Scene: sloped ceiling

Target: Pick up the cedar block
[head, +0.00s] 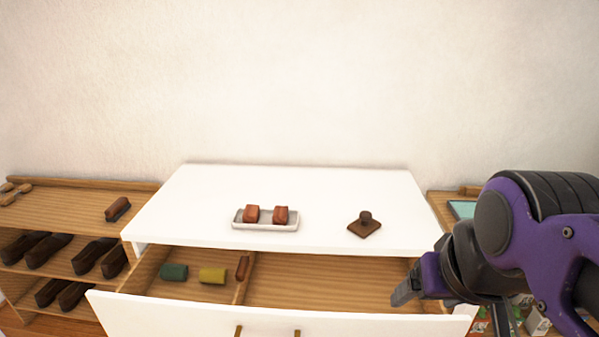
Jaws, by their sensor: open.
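Two reddish-brown blocks, a left one (252,214) and a right one (281,215), sit side by side in a pale tray (265,227) on the white dresser top. They look like cedar, but I cannot tell which object is the cedar block. A small reddish-brown piece (242,267) leans in the open drawer, by its divider. My gripper (405,292) is at the right, near the drawer's right end, well apart from the tray. It is open, seen side-on, with nothing visible between its fingers.
A dark knobbed square object (365,225) stands right of the tray. A shoe rack (60,215) with a brush (117,208) stands left.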

